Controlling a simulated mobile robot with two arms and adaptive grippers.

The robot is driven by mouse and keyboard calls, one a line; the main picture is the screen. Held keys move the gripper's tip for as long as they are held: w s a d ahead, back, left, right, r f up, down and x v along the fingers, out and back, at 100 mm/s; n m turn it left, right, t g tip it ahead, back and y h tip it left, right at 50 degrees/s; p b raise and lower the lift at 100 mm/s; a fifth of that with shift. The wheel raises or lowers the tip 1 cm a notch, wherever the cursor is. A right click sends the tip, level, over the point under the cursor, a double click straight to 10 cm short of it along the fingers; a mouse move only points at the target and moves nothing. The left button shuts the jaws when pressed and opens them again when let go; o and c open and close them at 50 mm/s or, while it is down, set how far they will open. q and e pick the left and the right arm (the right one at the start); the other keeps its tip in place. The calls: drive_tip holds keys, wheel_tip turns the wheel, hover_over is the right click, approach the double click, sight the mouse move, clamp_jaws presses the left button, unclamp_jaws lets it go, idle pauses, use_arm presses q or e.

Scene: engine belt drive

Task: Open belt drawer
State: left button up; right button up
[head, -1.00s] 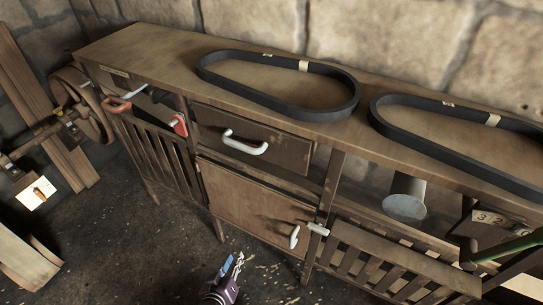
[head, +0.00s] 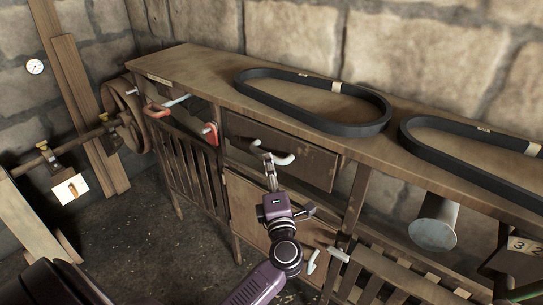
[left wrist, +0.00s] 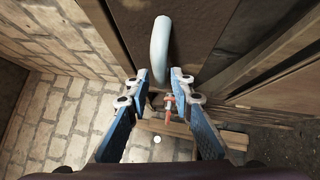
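The belt drawer (head: 290,158) is a dark wooden front under the bench top, and it looks shut. Its pale curved handle (head: 285,159) sits at the middle of the front. My left gripper (head: 267,158) is at the left part of this handle in the head view. In the left wrist view the handle (left wrist: 159,50) stands just ahead of the gap between the open fingertips (left wrist: 160,77). The fingers are not closed on it, and I cannot tell whether they touch it. My right gripper is not in view.
Two black belts (head: 385,117) (head: 405,139) lie on the wooden bench top (head: 215,85). A cabinet door (head: 245,205) with its own handle (head: 312,262) is below the drawer. Red-handled tools (head: 210,134) hang to the left. A grey cylinder (head: 433,225) is at right.

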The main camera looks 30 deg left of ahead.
use_arm(q)
drive_tip(key=shift+x, duration=2.2)
drive_tip(key=shift+c, duration=0.6)
clamp_jaws()
